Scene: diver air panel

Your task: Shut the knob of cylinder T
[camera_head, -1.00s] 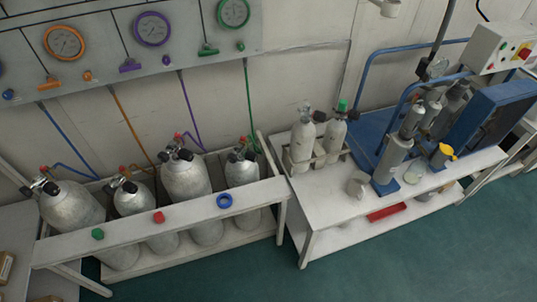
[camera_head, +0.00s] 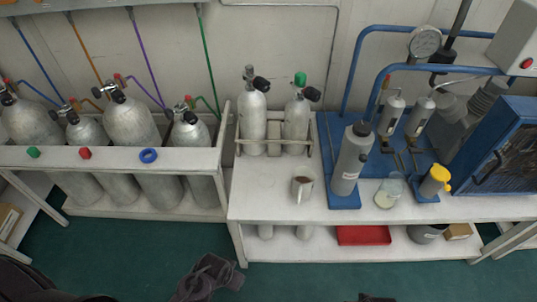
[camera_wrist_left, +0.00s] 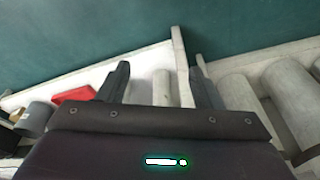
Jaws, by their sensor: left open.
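Several grey cylinders stand in view, and I cannot read a letter on any, so I cannot tell which is cylinder T. In the head view a row of large ones, such as this cylinder (camera_head: 132,124), stands in the left rack. Two slimmer ones stand on the bench: one cylinder (camera_head: 252,118) with a black side knob (camera_head: 261,84), one cylinder (camera_head: 297,122) with a green top (camera_head: 300,79) and black side knob (camera_head: 312,94). My left gripper (camera_head: 208,276) is low in front of the bench, apart from all cylinders; in the wrist view its fingers (camera_wrist_left: 160,82) are open and empty.
The bench (camera_head: 265,195) holds a mug (camera_head: 302,188), a grey bottle (camera_head: 351,160), a glass jar (camera_head: 388,192) and a yellow-topped container (camera_head: 435,180). A red tray (camera_head: 363,235) lies on its lower shelf. The rack's front rail (camera_head: 110,158) carries coloured markers. The green floor in front is free.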

